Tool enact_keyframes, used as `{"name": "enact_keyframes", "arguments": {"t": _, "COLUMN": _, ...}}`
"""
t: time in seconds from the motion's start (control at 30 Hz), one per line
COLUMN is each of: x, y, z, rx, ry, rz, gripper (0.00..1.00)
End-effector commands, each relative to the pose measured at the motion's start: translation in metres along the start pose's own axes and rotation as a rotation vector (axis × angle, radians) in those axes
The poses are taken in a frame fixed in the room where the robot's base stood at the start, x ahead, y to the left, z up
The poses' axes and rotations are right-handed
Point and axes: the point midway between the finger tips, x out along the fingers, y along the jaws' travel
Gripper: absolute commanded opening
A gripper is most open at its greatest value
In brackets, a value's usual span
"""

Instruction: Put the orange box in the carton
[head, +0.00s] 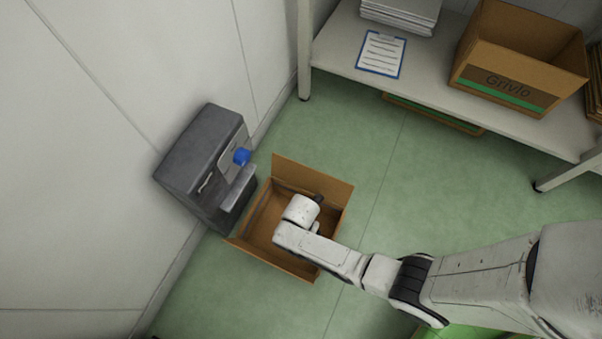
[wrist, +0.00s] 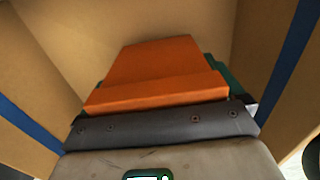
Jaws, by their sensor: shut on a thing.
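The open brown carton (head: 312,177) stands on the green floor in the head view, with its flaps folded out. My arm reaches over it from the right, and its wrist is above the carton's inside. My gripper (wrist: 160,122) is shut on the orange box (wrist: 165,75), which fills the middle of the wrist view. Brown carton walls with blue stripes (wrist: 60,50) surround the box there. The orange box is hidden in the head view behind my wrist. Whether it touches the carton's bottom cannot be told. A dark green edge shows behind the box at the right.
A grey machine with a blue knob (head: 200,165) stands against the wall, close to the carton's left side. A white shelf (head: 350,28) at the top holds papers, a clipboard (head: 381,54) and a brown "Grivlo" box (head: 515,60). The floor below the carton is clear.

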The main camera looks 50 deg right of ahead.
Motion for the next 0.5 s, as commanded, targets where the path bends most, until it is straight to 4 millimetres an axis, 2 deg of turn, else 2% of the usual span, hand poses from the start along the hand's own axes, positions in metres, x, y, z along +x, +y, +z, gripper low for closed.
{"name": "enact_keyframes", "arguments": {"t": 0.03, "x": 0.0104, "y": 0.0006, "z": 0.0001, "rx": 0.000, "ry": 0.000, "rz": 0.001, "gripper": 0.58}}
{"name": "enact_keyframes", "arguments": {"t": 0.07, "x": 0.0119, "y": 0.0006, "z": 0.0001, "rx": 0.000, "ry": 0.000, "rz": 0.001, "gripper": 0.58}}
{"name": "enact_keyframes", "arguments": {"t": 0.47, "x": 0.0148, "y": 0.0004, "z": 0.0000, "rx": 0.000, "ry": 0.000, "rz": 0.001, "gripper": 0.58}}
{"name": "enact_keyframes", "arguments": {"t": 0.5, "x": 0.0134, "y": 0.0002, "z": 0.0000, "rx": 0.000, "ry": 0.000, "rz": 0.001, "gripper": 0.99}}
